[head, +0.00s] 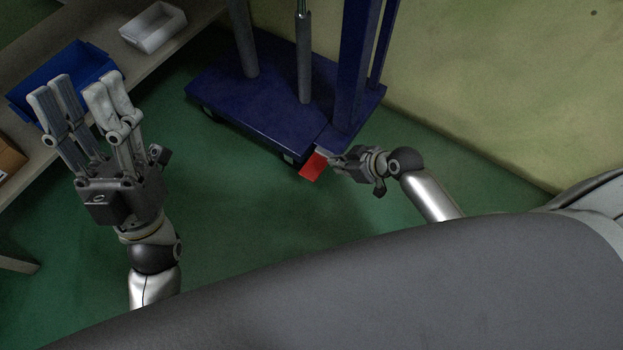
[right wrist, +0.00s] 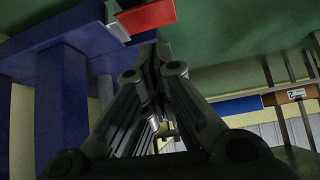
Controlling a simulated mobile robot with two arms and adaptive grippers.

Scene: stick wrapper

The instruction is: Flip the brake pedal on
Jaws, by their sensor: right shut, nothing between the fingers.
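The red brake pedal (head: 313,166) sticks out from the front corner of the blue wheeled base (head: 255,95), low over the green floor. Its flat red plate also shows at the top of the right wrist view (right wrist: 148,18), with a grey piece beside it. My right gripper (head: 336,160) is shut and empty, just right of the pedal in the head view. In the right wrist view its closed fingertips (right wrist: 152,52) lie just below the pedal; I cannot tell whether they touch it. My left gripper (head: 80,88) is open and empty at the left, away from the pedal.
Blue and grey posts rise from the base. A shelf at the upper left holds a blue bin (head: 62,78), a white bin (head: 153,27) and a brown box (head: 9,158). A pale wall (head: 500,90) stands at the right. Green floor is clear between my arms.

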